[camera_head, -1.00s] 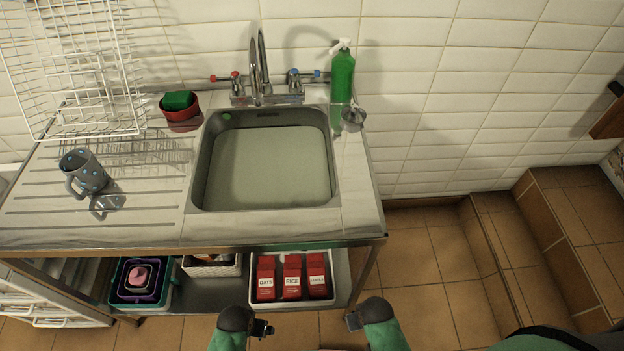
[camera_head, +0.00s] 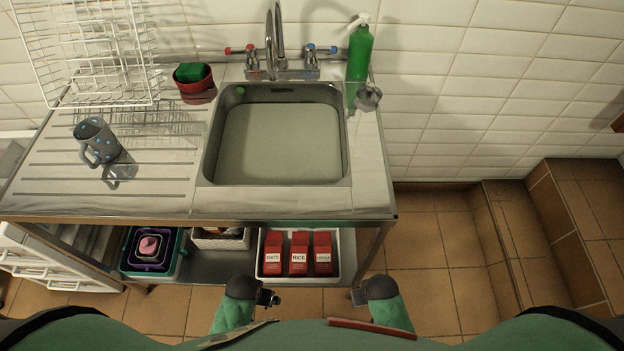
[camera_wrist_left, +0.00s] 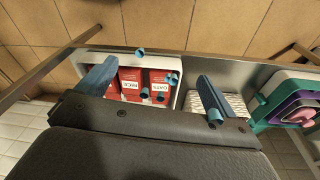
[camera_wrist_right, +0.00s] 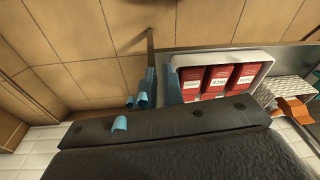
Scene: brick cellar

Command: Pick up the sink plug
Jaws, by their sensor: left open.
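The steel sink (camera_head: 212,160) holds a pale, cloudy fill that hides its bottom. I cannot make out a sink plug in it for sure. A small round metal piece (camera_head: 369,97) lies on the worktop just right of the sink, below the green bottle; I cannot tell whether it is the plug. My left gripper (camera_head: 270,298) is low in front of the counter, empty, with its fingers apart in the left wrist view (camera_wrist_left: 155,95). My right gripper (camera_head: 356,297) is beside it. In the right wrist view its fingers (camera_wrist_right: 160,88) stand close together, with nothing seen between them.
A green spray bottle (camera_head: 358,55) and taps (camera_head: 275,60) stand behind. A shelf below holds a white tray (camera_head: 262,274) with red packets.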

